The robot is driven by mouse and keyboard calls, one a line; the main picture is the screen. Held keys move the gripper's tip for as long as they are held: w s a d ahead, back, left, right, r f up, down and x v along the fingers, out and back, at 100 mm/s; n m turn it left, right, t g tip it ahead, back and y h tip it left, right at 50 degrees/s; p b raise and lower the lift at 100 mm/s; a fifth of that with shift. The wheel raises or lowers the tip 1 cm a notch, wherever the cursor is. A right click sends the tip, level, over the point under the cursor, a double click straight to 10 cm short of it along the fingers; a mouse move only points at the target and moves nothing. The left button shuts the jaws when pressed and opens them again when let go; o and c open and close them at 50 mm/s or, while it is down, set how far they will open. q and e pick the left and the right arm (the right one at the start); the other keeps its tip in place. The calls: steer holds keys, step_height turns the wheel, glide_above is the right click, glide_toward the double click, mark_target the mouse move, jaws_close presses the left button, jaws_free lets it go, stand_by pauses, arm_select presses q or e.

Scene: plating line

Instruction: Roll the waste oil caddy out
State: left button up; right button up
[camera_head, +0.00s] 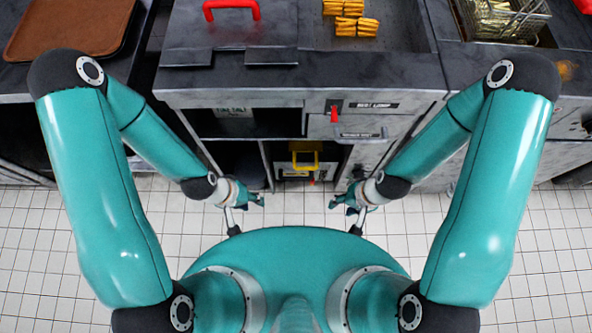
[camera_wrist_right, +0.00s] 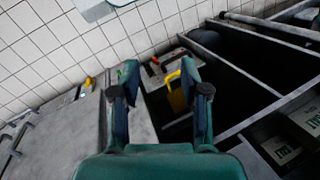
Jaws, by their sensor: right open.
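The waste oil caddy (camera_head: 296,173) stands in the open bay under the counter, with a yellow handle (camera_head: 305,155) at its front. In the right wrist view the yellow handle (camera_wrist_right: 176,98) shows between the fingers, farther off, partly hidden by the right finger. My left gripper (camera_head: 257,200) is low over the floor, left of the caddy and apart from it; its fingers are too small to read. My right gripper (camera_head: 336,204) is low on the right side, in front of the bay. In its wrist view the right gripper (camera_wrist_right: 160,78) is open and empty.
The counter (camera_head: 300,88) overhangs the bay. A red lever (camera_head: 333,113) and drawer fronts (camera_head: 360,133) are on its right. Fried food (camera_head: 350,25) and a wire basket (camera_head: 505,18) are on top. The tiled floor (camera_head: 295,208) in front of the caddy is clear.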

steer(key=s+f+m+g+b, duration=0.35)
steer(key=f+m+b, duration=0.2)
steer(key=f, duration=0.45)
steer(key=n+t+y+b, duration=0.8)
steer(key=n+t+b, duration=0.95)
steer(key=n, duration=1.65)
glide_toward(296, 178)
steer(key=w+a+g+b, duration=0.1)
steer(key=w+a, duration=0.1)
steer(key=w+a+b, duration=0.2)
steer(key=w, duration=0.1)
steer(key=w+a+f+g+b, duration=0.1)
steer(key=w+a+b, duration=0.1)
steer(key=w, duration=0.1)
steer(key=shift+a+g, duration=0.3)
jaws_close()
